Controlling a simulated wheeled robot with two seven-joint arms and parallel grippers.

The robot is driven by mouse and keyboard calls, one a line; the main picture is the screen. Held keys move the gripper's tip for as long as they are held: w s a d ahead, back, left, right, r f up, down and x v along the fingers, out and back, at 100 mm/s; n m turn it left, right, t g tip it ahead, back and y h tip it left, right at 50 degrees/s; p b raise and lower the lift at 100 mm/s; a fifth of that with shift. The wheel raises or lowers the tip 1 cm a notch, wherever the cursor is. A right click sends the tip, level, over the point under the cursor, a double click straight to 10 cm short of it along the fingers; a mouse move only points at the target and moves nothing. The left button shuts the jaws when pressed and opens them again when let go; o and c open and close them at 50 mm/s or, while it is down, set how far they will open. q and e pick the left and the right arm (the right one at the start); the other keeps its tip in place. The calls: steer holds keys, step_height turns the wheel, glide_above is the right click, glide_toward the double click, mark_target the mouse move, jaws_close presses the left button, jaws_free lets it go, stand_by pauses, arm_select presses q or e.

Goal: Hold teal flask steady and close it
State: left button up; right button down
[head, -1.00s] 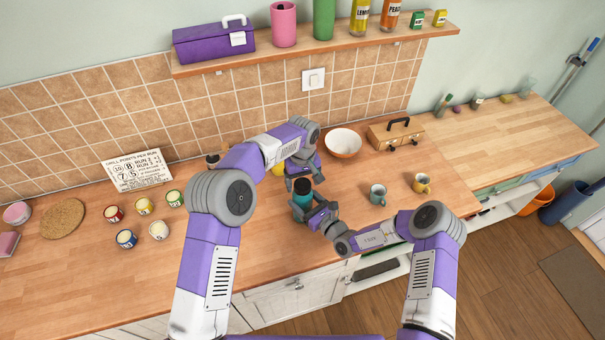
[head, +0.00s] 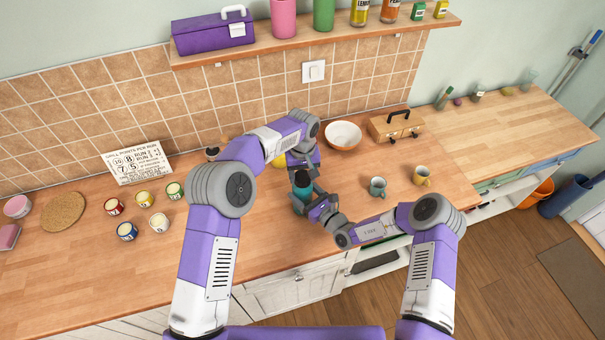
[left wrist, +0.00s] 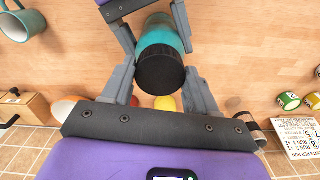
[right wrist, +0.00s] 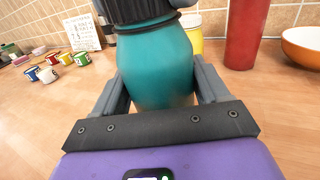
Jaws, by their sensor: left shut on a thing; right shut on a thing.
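The teal flask (head: 302,191) stands upright on the wooden counter, its dark cap (left wrist: 160,70) on top. My right gripper (right wrist: 155,82) is shut on the flask's teal body from the side, one finger on each side. My left gripper (left wrist: 160,88) comes from above and is shut around the cap; both fingers flank it in the left wrist view. The flask's teal body (right wrist: 155,60) fills the middle of the right wrist view. Whether the cap is fully seated cannot be told.
A teal mug (head: 377,187) and a yellow mug (head: 421,176) stand to the right. Behind are a white-and-orange bowl (head: 343,136), a wooden toolbox (head: 395,126) and a red container (right wrist: 245,35). Several small paint tins (head: 145,199) stand left. The counter's front edge is close.

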arm_select(q)
steer(key=m, duration=0.5)
steer(key=shift+m, duration=0.4)
steer(key=m, duration=0.4)
steer(key=o, duration=1.2)
steer(key=shift+o, duration=0.2)
step_height(320, 180, up, 12)
